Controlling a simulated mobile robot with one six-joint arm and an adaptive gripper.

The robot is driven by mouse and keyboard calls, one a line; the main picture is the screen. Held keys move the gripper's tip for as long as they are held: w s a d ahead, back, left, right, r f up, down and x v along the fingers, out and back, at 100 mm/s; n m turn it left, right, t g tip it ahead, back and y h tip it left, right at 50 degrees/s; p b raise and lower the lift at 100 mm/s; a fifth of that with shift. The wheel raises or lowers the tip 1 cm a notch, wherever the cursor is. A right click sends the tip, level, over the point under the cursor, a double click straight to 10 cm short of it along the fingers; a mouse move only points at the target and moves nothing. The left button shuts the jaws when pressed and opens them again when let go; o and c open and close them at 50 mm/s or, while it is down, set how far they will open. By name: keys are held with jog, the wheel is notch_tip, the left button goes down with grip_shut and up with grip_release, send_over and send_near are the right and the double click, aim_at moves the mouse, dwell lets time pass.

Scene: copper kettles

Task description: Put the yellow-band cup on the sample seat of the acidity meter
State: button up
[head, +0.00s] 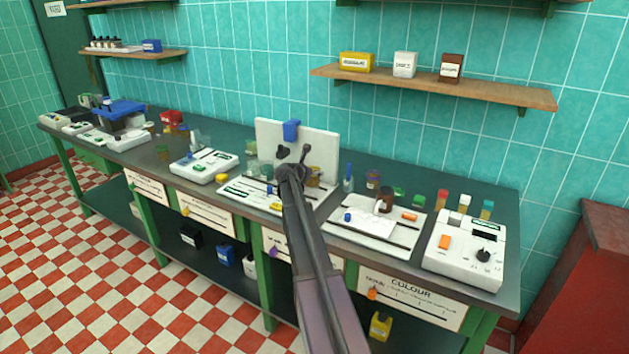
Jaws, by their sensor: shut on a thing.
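My arm reaches up from the bottom of the head view to the middle of the bench. My gripper (290,168) is a small dark shape over the white station with the upright back panel (325,143). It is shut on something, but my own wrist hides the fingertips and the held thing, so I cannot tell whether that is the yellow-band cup. A white instrument (238,194) with a dark display and a small yellow part sits just left of my arm. I cannot read its label or tell which instrument is the acidity meter. No yellow band is clearly visible.
An amber jar (314,176) stands close right of my gripper. A white tray (372,228) with a brown jar (385,201) and a white instrument with a black knob (465,248) stand further right. Another instrument (204,165) is left. A wall shelf (430,88) hangs above.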

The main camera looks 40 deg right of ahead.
aim_at(315, 178)
jog(key=shift+s+d+f+b, duration=0.1)
jog(key=shift+d+f+b, duration=0.1)
jog(key=shift+f+b, duration=0.3)
jog(key=shift+d+f+b, duration=0.2)
jog(key=shift+f+b, duration=1.1)
jog(key=shift+f, duration=0.05)
jog(key=o, duration=1.1)
jog(key=shift+c, duration=0.2)
jog(key=shift+r, duration=0.15)
jog(key=p+v, duration=0.4)
jog(key=v, duration=0.8)
jog(key=shift+p, duration=0.3)
